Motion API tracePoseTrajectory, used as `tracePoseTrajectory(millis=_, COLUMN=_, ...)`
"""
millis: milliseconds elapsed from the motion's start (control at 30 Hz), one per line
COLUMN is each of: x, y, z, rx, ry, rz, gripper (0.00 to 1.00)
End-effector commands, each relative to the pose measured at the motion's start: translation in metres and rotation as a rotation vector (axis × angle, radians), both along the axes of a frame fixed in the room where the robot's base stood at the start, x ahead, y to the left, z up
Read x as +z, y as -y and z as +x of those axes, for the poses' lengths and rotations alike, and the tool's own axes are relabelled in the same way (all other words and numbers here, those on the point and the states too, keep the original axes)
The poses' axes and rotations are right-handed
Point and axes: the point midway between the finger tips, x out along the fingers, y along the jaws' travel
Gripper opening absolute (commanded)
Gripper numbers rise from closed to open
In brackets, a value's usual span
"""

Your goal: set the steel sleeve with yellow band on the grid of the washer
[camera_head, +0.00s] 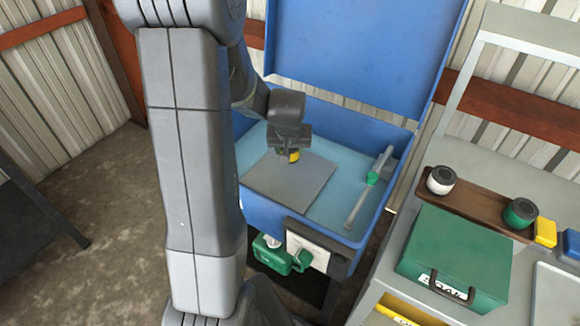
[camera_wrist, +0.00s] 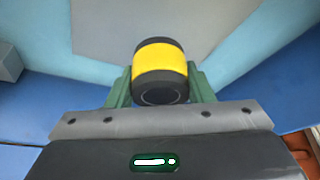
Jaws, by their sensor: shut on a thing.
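The steel sleeve with yellow band (camera_head: 294,156) is inside the washer, held at its sides by my gripper (camera_head: 291,147). In the wrist view the sleeve (camera_wrist: 160,52) is a dark cylinder with a broad yellow band, between the green fingers of my gripper (camera_wrist: 160,85). The washer (camera_head: 262,214) is a blue tub with its lid raised. Its grid (camera_head: 285,192) is a flat grey plate; the sleeve is at its far part in the head view. The grid (camera_wrist: 110,25) fills the top of the wrist view. I cannot tell whether the sleeve touches the grid.
On the bench, a wooden rack (camera_head: 478,204) holds a white-banded sleeve (camera_head: 441,180) and a green-banded sleeve (camera_head: 520,213). A green case (camera_head: 440,250) stands in front. The grid's near part is clear.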

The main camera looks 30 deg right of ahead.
Motion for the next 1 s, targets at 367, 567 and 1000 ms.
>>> tracePoseTrajectory(millis=367, x=-0.038, y=0.0, z=0.0, rx=-0.001, ry=-0.001, rz=0.001, gripper=0.17)
tracePoseTrajectory(millis=567, x=-0.059, y=0.0, z=0.0, rx=-0.002, ry=0.0, rz=0.001, gripper=0.17)
tracePoseTrajectory(millis=1000, x=-0.062, y=0.0, z=0.0, rx=-0.001, ry=0.001, rz=0.0, gripper=0.63)
